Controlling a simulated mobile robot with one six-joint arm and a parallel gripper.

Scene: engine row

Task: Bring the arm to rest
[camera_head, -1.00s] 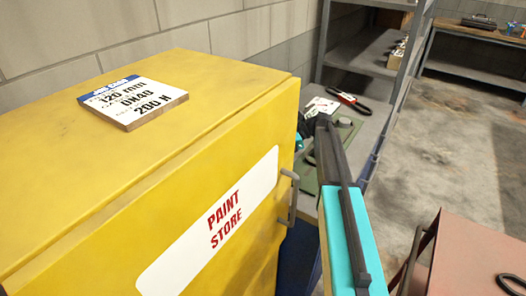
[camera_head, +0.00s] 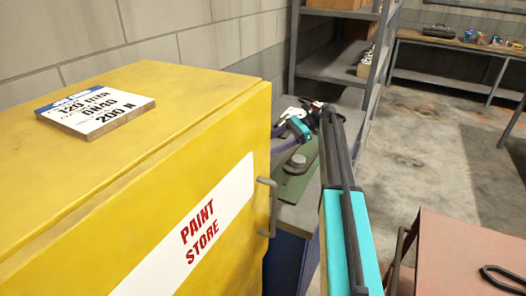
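My arm (camera_head: 346,225), teal and black, reaches away from the camera over the bench beside the yellow cabinet. It bends at its far end, where a small teal part (camera_head: 298,130) shows above the bench. My gripper is somewhere at that end, small and mixed with dark parts. I cannot make out its fingers or whether it holds anything. The arm is raised, not folded in.
The yellow paint store cabinet (camera_head: 130,150), with a job card block (camera_head: 96,110) on top and a grey handle (camera_head: 267,207), stands close at left. A green mat (camera_head: 297,172) lies on the bench. A reddish box (camera_head: 470,250) is at right. Floor (camera_head: 425,130) beyond is clear.

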